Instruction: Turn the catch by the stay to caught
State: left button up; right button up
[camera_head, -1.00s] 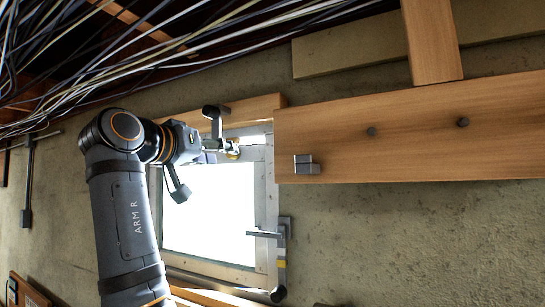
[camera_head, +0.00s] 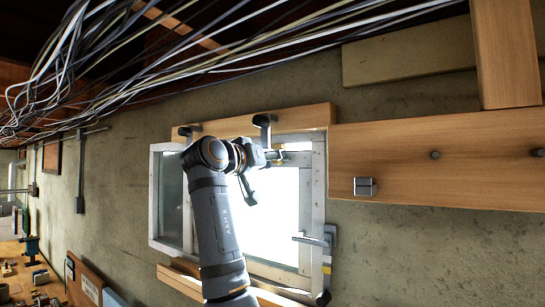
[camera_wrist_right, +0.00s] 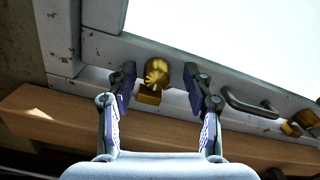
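The window frame (camera_head: 318,205) is pale, worn metal under a wooden lintel. My right gripper (camera_head: 277,157) is at its upper right corner. In the right wrist view, the open fingers (camera_wrist_right: 157,92) stand either side of a brass catch (camera_wrist_right: 156,76) with a round knob and a small block below. I cannot tell whether the fingers touch it. A second brass fitting (camera_wrist_right: 298,123) sits farther right, beyond a dark curved handle (camera_wrist_right: 248,105). A grey metal fitting (camera_head: 328,245) with a bar is at the window's lower right. Which part is the stay is unclear. My left gripper is out of view.
Loose cables (camera_head: 200,50) hang along the ceiling above the arm. A thick wooden beam (camera_head: 450,165) with bolts and a small metal block (camera_head: 365,187) runs right of the window. A cluttered bench (camera_head: 30,270) is at lower left. The wall below the beam is clear.

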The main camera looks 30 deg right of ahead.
jog(key=shift+s+a+r, duration=0.15)
jog(key=shift+s+a, duration=0.1)
jog(key=shift+s, duration=0.05)
jog(key=shift+w+d, duration=0.1)
jog(key=shift+d, duration=0.3)
jog(key=c, duration=0.5)
jog(key=shift+w+d+f, duration=0.1)
jog(key=shift+f, duration=0.1)
jog(key=shift+c, duration=1.2)
grip_shut()
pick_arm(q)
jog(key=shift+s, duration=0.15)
pick_arm(e)
jog(key=shift+m, duration=0.4)
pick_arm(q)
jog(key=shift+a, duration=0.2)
pick_arm(e)
jog(key=shift+w+m, duration=0.15)
jog(key=shift+m, duration=3.65)
jog(key=shift+r+m, duration=0.1)
jog(key=shift+m, duration=0.2)
